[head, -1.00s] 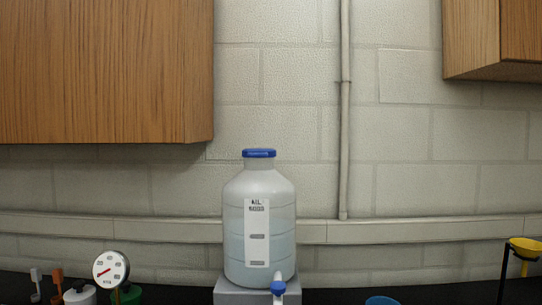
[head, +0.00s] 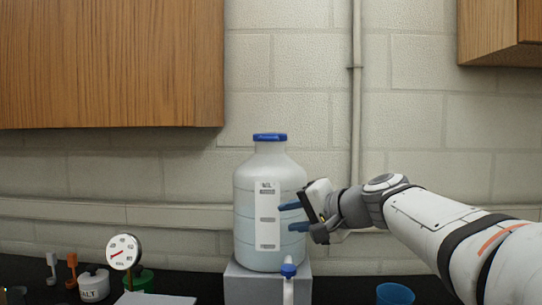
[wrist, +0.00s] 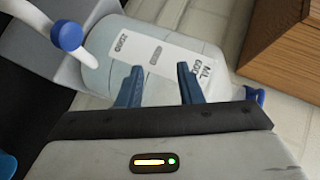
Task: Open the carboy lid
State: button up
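The carboy (head: 270,200) is a translucent white bottle with a white label, standing upright on a grey block. Its blue lid (head: 270,137) sits on the neck at the top. A spigot with a blue knob (head: 288,270) is at its lower front. My gripper (head: 290,216) is in front of the carboy's right side at mid-body height, below the lid. Its two blue fingers are apart and empty. In the wrist view the open fingers (wrist: 160,88) point toward the carboy body (wrist: 165,55), with the blue lid (wrist: 256,96) partly hidden at the right.
The grey block (head: 240,288) holds the carboy up. A dial gauge (head: 123,251), a white salt jar (head: 94,284) and small tools stand at the left. A blue cup (head: 395,293) is at the right. Wooden cabinets (head: 110,65) hang above left and right.

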aim_at(271, 139)
jog(key=w+r+m+t+y, duration=0.1)
jog(key=w+r+t+y, duration=0.15)
jog(key=r, duration=0.45)
jog(key=w+r+m+t+y, duration=0.1)
jog(key=w+r+m, duration=0.15)
jog(key=r, duration=0.45)
jog(key=shift+n, duration=0.45)
jog(key=x, duration=0.2)
jog(key=p+x, duration=0.1)
jog(key=x, duration=0.4)
jog(key=shift+w+d+r+p, duration=0.15)
jog(key=shift+r+p, duration=0.1)
jog(key=shift+p, duration=0.05)
jog(key=shift+x, duration=0.75)
jog(key=shift+c, duration=0.3)
grip_shut()
